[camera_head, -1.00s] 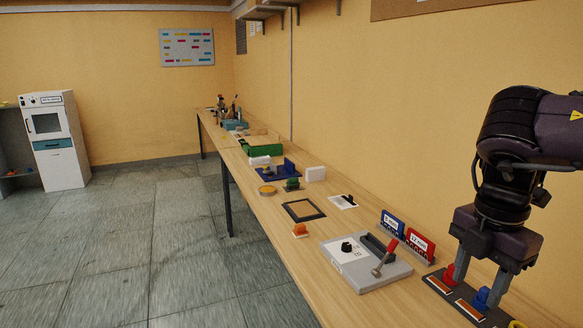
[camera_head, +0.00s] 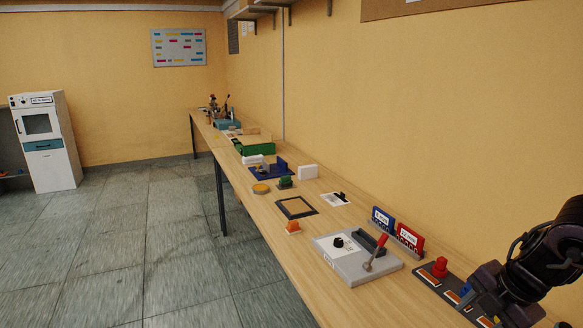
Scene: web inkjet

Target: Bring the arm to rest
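My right arm comes in from the lower right corner. Its dark gripper (camera_head: 492,298) is low over the right part of a dark tray (camera_head: 428,278) on the bench. The fingers are largely hidden or cut off by the frame edge, so I cannot tell whether they are open or shut. A red piece (camera_head: 440,266) stands on the tray, apart from the gripper. A small blue piece (camera_head: 465,290) shows right beside the gripper; I cannot tell whether they touch. My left gripper is not in view.
A grey fixture with a red-handled lever (camera_head: 374,255) stands left of the tray. Blue (camera_head: 382,218) and red (camera_head: 410,238) labelled blocks stand behind it. An orange piece (camera_head: 293,227) and a dark-framed mat (camera_head: 296,207) lie farther along the bench. Floor at left is clear.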

